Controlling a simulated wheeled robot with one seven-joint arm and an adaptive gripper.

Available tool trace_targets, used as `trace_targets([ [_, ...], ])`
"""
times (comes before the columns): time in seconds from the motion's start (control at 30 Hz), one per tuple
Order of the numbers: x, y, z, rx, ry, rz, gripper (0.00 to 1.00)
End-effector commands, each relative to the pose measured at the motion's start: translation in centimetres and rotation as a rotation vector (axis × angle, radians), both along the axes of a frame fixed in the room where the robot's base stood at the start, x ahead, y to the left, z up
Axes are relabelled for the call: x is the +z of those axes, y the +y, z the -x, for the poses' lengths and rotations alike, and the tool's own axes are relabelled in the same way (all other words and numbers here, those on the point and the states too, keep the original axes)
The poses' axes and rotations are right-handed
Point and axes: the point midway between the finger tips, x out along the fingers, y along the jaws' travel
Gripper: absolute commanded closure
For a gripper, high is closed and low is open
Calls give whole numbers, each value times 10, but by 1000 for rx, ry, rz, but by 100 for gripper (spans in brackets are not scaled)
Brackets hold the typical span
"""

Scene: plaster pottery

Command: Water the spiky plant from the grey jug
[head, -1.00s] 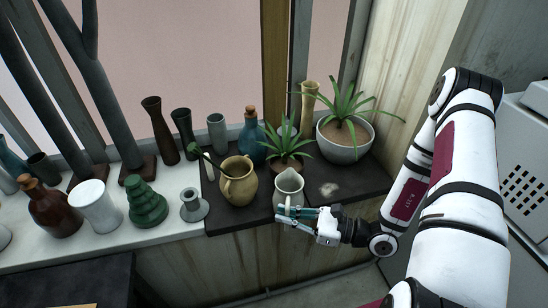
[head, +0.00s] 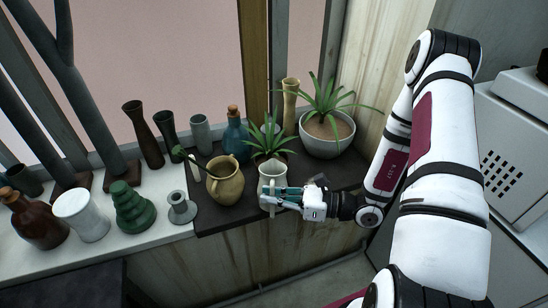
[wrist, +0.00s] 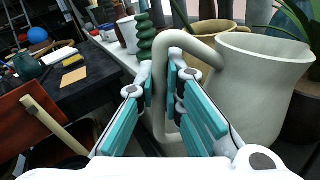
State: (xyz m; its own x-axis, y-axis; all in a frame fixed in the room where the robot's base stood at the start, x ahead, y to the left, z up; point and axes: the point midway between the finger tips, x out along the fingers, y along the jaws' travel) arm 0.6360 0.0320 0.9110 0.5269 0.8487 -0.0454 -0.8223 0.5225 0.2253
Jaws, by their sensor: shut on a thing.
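The grey jug (head: 275,170) is upright at the front of the dark ledge section. My gripper (head: 272,194) is shut on its handle from the right. In the wrist view the handle (wrist: 172,42) passes between the teal fingers (wrist: 162,88), and the pale jug body (wrist: 262,85) is to the right. One plant with narrow pointed leaves (head: 266,138) stands in a small pot right behind the jug, its pot mostly hidden. A larger plant with similar leaves (head: 325,98) grows in a grey bowl (head: 325,144) farther back right.
A tan pitcher (head: 226,184) stands close left of the jug. A blue corked bottle (head: 236,134) and tall tan vase (head: 291,105) stand behind. A green ridged vase (head: 132,208) and grey candlestick-like piece (head: 181,208) are farther left. Some dark ledge is bare at right.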

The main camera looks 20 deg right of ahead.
Motion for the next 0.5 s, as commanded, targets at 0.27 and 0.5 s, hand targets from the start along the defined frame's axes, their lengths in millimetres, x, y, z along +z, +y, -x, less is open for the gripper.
trace_targets([
  [0.27,57,-7,-20,2,162,-61,100],
  [0.5,84,-15,-42,2,310,-120,100],
])
